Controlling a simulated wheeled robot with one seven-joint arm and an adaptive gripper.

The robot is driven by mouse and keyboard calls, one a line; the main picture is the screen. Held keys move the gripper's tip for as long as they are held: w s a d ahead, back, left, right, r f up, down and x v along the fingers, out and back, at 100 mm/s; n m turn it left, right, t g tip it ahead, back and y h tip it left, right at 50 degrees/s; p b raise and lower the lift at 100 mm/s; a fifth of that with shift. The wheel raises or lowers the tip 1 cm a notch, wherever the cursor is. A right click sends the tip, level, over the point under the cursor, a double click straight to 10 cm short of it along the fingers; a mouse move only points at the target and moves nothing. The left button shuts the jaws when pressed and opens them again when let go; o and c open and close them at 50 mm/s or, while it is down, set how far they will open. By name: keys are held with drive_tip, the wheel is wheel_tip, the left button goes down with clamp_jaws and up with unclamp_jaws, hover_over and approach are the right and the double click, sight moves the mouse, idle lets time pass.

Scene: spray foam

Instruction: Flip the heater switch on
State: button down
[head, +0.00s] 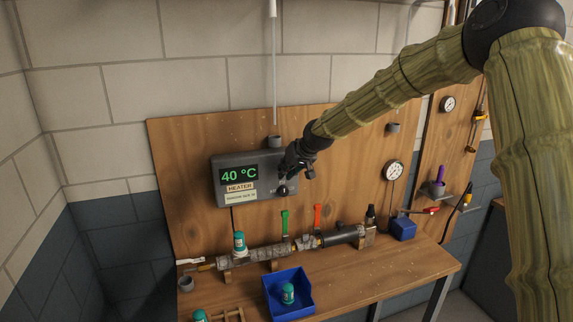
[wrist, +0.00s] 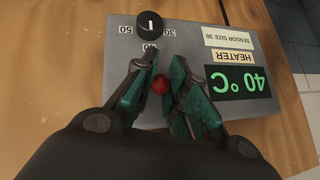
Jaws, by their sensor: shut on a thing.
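The grey heater box (head: 226,198) is mounted on the wooden backboard. Its green display reads 40 °C above a HEATER label. The box also shows upside down in the wrist view (wrist: 185,50). A small red switch (wrist: 159,85) sits on its face, between my fingertips. A black knob (wrist: 150,24) with 30, 40 and 50 marks is beside it; it shows in the head view (head: 282,190). My gripper (wrist: 160,80) is at the box's right part in the head view (head: 284,172), with its green-padded fingers shut on the red switch. The fingers partly hide the switch.
A pipe (head: 265,253) with green (head: 285,222) and orange (head: 317,217) handles runs along the workbench (head: 350,275) below the box. A blue bin (head: 290,308) holds a teal-capped bottle. A round gauge (head: 393,171) hangs to the right.

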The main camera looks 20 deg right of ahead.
drive_tip(key=shift+w+r+g+p, duration=0.2)
drive_tip(key=shift+r+g+p, duration=0.3)
drive_tip(key=shift+p, duration=0.15)
drive_tip(key=c, duration=1.4)
unclamp_jaws()
drive_tip(key=shift+f+g, duration=0.1)
drive_tip(key=shift+g, duration=0.2)
drive_tip(key=shift+o, duration=0.2)
drive_tip(key=v, duration=1.2)
